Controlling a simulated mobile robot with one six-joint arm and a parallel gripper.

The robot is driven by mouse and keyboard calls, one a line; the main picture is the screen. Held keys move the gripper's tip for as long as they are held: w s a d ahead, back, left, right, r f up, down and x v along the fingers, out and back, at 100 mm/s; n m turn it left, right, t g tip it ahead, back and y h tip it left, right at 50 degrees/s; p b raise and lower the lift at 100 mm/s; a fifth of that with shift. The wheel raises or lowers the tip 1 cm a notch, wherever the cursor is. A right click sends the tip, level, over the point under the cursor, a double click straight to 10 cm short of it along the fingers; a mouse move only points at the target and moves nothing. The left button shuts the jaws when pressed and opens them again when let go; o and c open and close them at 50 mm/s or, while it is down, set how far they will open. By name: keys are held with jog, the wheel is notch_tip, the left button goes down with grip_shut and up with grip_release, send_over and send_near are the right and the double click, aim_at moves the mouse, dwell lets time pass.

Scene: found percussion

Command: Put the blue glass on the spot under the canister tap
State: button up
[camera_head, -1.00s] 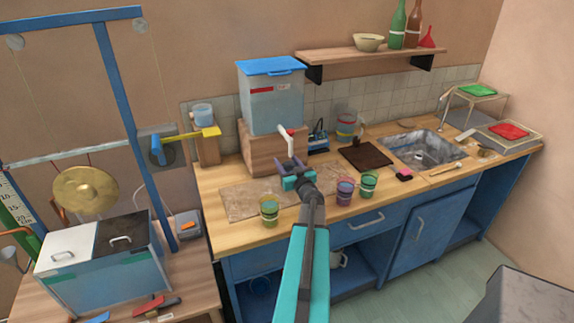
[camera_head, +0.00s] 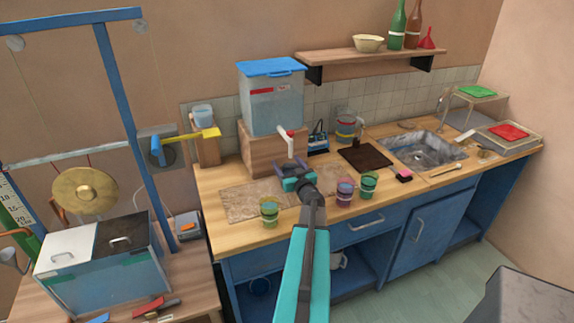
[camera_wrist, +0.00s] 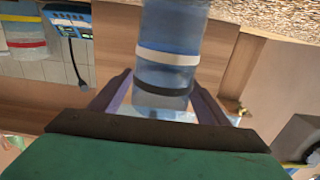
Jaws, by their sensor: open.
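The blue glass (camera_wrist: 167,65), clear blue with a white and a black band, stands between my gripper's fingers in the wrist view, which is upside down. My gripper (camera_wrist: 165,100) is open around it, with a finger on each side. In the head view my gripper (camera_head: 291,169) is low over the counter, just below the canister tap (camera_head: 289,140), in front of the wooden block. The glass is mostly hidden there. The canister (camera_head: 274,103) has a blue lid and stands on the block. The spot under the tap is hidden by my gripper.
A brown mat (camera_head: 240,203) lies on the counter. A green-yellow glass (camera_head: 269,214) stands left of my arm; a purple glass (camera_head: 345,191) and a green glass (camera_head: 368,185) stand to its right. A blue device (camera_head: 318,140) and a dark board (camera_head: 366,158) lie behind.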

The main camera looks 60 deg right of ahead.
jog(key=b+v, duration=0.2)
jog(key=v, duration=0.9)
jog(key=shift+s+a+b, duration=0.2)
jog(key=shift+a+b, duration=0.05)
jog(key=shift+b, duration=0.05)
dwell(0.8)
